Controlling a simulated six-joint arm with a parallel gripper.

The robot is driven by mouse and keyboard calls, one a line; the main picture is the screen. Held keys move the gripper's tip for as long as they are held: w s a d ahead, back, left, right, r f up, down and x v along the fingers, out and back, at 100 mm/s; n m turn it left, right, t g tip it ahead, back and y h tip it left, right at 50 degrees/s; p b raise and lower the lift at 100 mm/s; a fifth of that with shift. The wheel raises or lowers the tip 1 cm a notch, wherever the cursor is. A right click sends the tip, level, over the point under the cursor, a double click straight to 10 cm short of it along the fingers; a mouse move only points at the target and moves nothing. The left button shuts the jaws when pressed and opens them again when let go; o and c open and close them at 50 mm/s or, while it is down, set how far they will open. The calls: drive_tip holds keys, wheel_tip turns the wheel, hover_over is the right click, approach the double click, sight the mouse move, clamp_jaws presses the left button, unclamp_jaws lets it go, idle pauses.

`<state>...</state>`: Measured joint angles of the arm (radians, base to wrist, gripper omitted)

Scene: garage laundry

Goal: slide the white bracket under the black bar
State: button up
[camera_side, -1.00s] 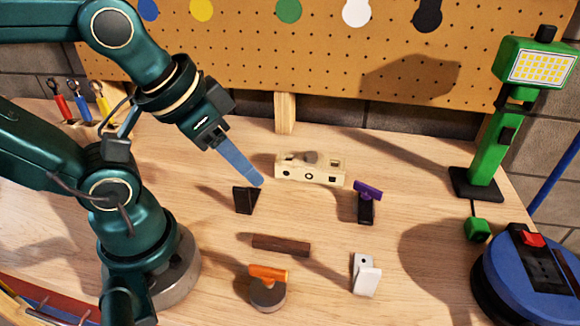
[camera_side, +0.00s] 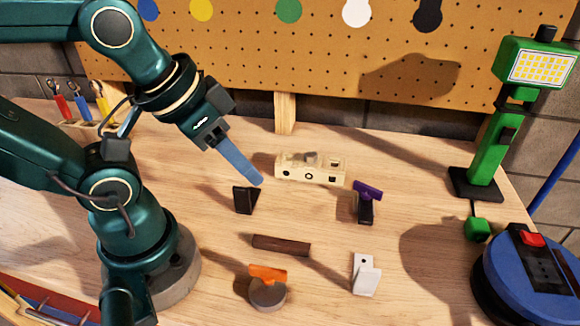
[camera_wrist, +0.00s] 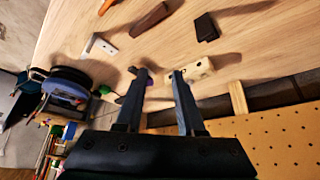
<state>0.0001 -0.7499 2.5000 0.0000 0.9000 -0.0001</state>
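The white bracket (camera_side: 366,276), an L shape with a hole, stands at the front right of the bench; it also shows upper left in the wrist view (camera_wrist: 100,45). A dark brown bar (camera_side: 281,245) lies to its left and slightly behind; the wrist view shows it at top centre (camera_wrist: 150,19). A small black angled piece (camera_side: 245,199) stands farther back; I cannot tell which of these is the black bar. My gripper (camera_side: 257,180) hangs above the bench behind them. Its blue fingers are apart and empty in the wrist view (camera_wrist: 159,73).
A pale wooden block with holes (camera_side: 310,170) stands at the back. A purple-topped black piece (camera_side: 367,200) is right of centre. An orange-handled round piece (camera_side: 268,288) is in front. A green lamp (camera_side: 489,150) and blue reel (camera_side: 520,285) occupy the right side.

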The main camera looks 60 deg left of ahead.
clamp_jaws()
drive_tip(key=w+d+r+n, duration=0.3)
drive_tip(key=w+r+n, duration=0.1)
drive_tip(key=n, duration=0.3)
drive_tip(key=n+g, duration=0.2)
drive_tip(key=g, duration=0.4)
hover_over(361, 305)
drive_tip(key=s+d, duration=0.3)
wheel_tip(361, 305, down, 10)
drive_tip(key=r, duration=0.1)
wheel_tip(361, 305, down, 10)
drive_tip(key=shift+a+f, duration=0.1)
drive_tip(key=shift+f, duration=0.05)
drive_tip(key=shift+w+a, duration=0.85)
drive_tip(key=shift+w, duration=0.1)
drive_tip(key=shift+w+a, duration=0.55)
